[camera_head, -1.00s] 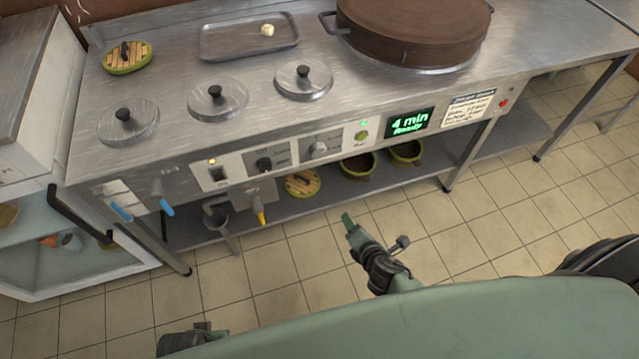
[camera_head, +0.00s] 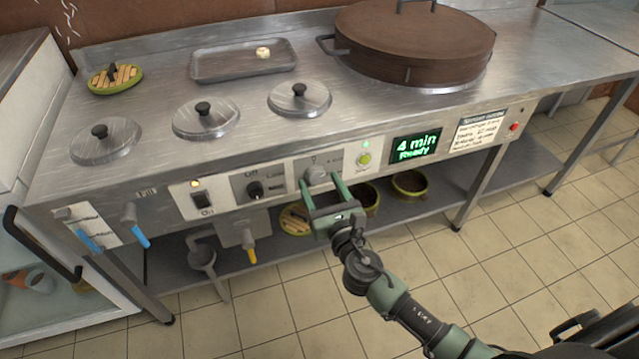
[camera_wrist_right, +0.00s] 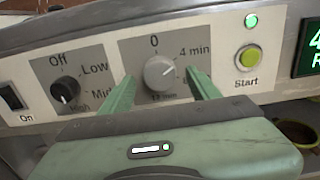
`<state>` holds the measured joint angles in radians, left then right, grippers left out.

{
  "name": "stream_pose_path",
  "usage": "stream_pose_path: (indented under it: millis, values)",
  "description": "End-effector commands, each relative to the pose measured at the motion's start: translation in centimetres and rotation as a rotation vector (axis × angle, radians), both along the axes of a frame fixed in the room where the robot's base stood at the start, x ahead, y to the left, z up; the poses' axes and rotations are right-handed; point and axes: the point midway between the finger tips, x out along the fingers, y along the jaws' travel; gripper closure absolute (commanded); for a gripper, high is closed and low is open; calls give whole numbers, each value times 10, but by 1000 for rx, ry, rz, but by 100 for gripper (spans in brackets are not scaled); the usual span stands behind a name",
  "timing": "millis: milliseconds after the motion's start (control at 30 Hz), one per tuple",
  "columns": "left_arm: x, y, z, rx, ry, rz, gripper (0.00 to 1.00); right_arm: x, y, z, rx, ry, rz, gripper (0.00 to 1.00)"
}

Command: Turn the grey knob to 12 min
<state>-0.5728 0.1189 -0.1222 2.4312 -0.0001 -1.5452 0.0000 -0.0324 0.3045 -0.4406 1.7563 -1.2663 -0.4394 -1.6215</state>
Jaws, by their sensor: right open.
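The grey knob (camera_head: 317,176) sits on the front control panel of the steel counter. In the right wrist view the grey knob (camera_wrist_right: 159,73) has a dial plate marked 0 at the top, 4 min at upper right and 12 min at the bottom. Its pointer line faces upper right, toward 4 min. The display (camera_head: 415,146) reads "4 min Ready". My right gripper (camera_head: 322,190) is open, with its fingers reaching toward the panel on either side of the knob; in the right wrist view the fingers (camera_wrist_right: 160,82) flank it with gaps. My left gripper is not in view.
Left of the grey knob are a black Off/Low knob (camera_head: 255,189) and an On switch (camera_head: 202,202). A green Start button (camera_head: 364,159) is close on the right. Blue-handled taps (camera_head: 136,226) and a yellow-handled tap (camera_head: 250,246) stick out lower left.

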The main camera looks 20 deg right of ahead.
Motion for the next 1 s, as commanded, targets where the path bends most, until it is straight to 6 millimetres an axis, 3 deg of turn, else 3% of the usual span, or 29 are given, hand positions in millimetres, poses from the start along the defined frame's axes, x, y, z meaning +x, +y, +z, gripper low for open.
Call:
stream_pose_path:
  millis: [367,600,1000]
  values:
    - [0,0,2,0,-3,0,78,9,1,0,1,1,1,38]
    - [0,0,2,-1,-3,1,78,9,1,0,1,1,1,100]
    - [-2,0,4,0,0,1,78,8,1,-1,80,4,1,100]
